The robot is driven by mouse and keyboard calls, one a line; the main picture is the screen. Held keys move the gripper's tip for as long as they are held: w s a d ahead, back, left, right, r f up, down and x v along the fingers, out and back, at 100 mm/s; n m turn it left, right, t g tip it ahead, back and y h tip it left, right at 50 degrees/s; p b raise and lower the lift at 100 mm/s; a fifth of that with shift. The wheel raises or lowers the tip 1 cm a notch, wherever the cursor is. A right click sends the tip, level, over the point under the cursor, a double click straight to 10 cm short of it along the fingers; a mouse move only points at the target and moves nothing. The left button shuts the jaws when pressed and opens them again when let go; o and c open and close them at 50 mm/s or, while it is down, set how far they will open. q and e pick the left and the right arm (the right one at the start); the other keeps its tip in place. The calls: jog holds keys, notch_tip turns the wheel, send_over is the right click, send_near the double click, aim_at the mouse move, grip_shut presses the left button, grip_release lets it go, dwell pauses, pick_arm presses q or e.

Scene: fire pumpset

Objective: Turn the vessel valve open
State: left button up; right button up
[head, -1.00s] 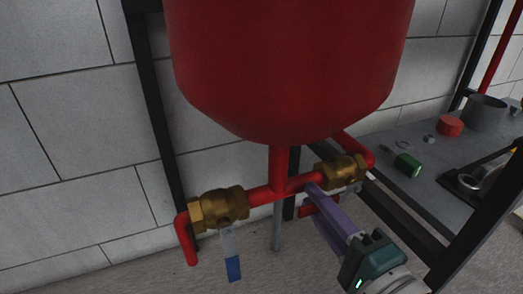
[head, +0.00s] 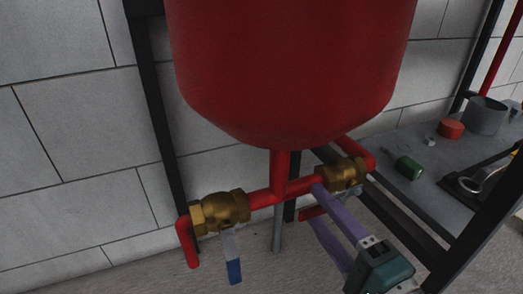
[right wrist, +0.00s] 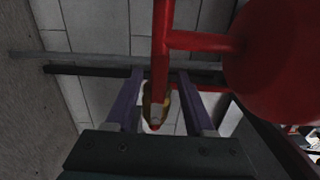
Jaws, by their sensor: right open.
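The red vessel (head: 290,70) hangs above a red pipe tee. A brass valve (head: 220,211) with a blue-tipped lever (head: 233,270) hanging down sits on the left branch. A second brass valve (head: 343,174) sits on the right branch, with a red handle (head: 313,212) below it. My right gripper (head: 316,203) is open, its two purple fingers apart at this right valve. In the right wrist view a brass valve (right wrist: 154,107) shows between the spread fingers (right wrist: 160,72), with space on both sides. Contact with the handle cannot be told. My left gripper is not in view.
A grey shelf (head: 425,150) at right holds a green item (head: 409,167), a red cap (head: 450,128) and a grey cup (head: 485,114). Dark frame posts (head: 158,110) stand beside the vessel. A block wall is behind; floor shows below.

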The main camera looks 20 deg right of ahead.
jog(key=s+p, duration=0.2)
jog(key=s, duration=0.6)
jog(key=shift+s+d, duration=0.35)
jog(key=shift+s, duration=0.05)
jog(key=a+n+g+y, duration=0.3)
jog(key=a+n+g, duration=0.5)
jog(key=n, duration=0.4)
jog(key=s+d+r+n+g+h+p, duration=0.2)
jog(key=s+d+r+n+g+h, duration=0.25)
jog(key=s+d+n+g, duration=0.3)
notch_tip(320, 180, up, 92)
jog(key=s+t+p, duration=0.1)
jog(key=p, duration=9)
jog(key=shift+s+d, duration=0.2)
jog(key=shift+d, duration=0.15)
jog(key=shift+f+y, duration=0.1)
jog(key=shift+y, duration=0.15)
